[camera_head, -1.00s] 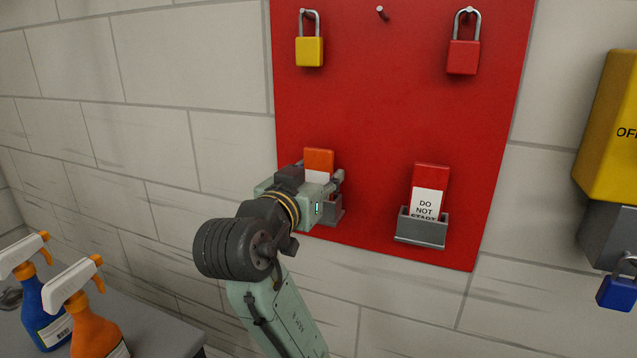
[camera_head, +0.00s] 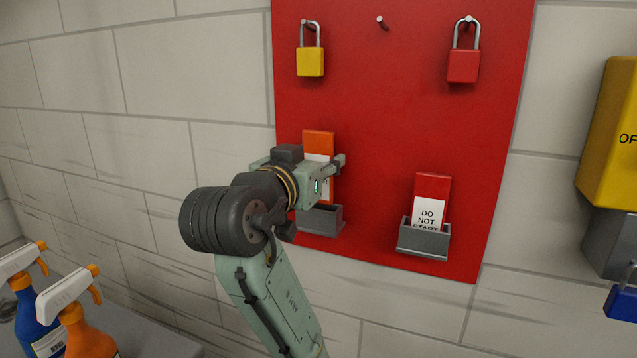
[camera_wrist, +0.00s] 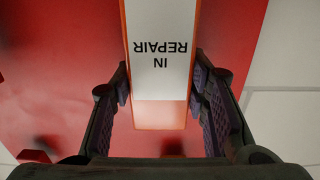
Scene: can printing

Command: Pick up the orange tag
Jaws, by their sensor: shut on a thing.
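The orange tag (camera_head: 319,143) has an orange top and a white label. In the head view it is upright, just above the left grey holder (camera_head: 320,220), and my gripper covers part of it. In the wrist view the tag (camera_wrist: 160,50) stands between the two fingers, with "IN REPAIR" upside down on its label. My gripper (camera_head: 332,168) is shut on the tag, one finger at each side edge. The tag's lower end is partly hidden by the gripper in the head view.
A red tag (camera_head: 432,188) reading "DO NOT START" sits in the right holder (camera_head: 423,240). A yellow padlock (camera_head: 310,62) and a red padlock (camera_head: 463,66) hang higher on the red board (camera_head: 390,110). Spray bottles (camera_head: 85,330) stand at lower left. A yellow box (camera_head: 610,140) is at right.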

